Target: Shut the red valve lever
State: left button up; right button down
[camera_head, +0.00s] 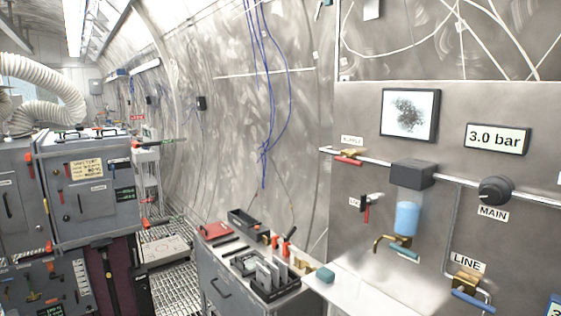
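On the grey wall panel at the right, a brass valve with a red lever (347,159) sits on a thin horizontal pipe (382,163), under a small label that seems to read SUPPLY (352,141). Its lever looks roughly in line with the pipe. Lower down, a second red lever (366,213) hangs down from a dark fitting beside another small label. The frame does not settle which red lever the task names. Neither of my grippers is in view.
A blue cylinder (407,217), a brass tap with a teal lever (403,252), a blue-levered LINE valve (471,299), a black MAIN knob (495,190) and a 3.0 bar display (497,139) share the panel. A cluttered grey cabinet (222,290) stands left of it.

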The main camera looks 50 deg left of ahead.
aim_at(344, 159)
jog(key=u, duration=1.25)
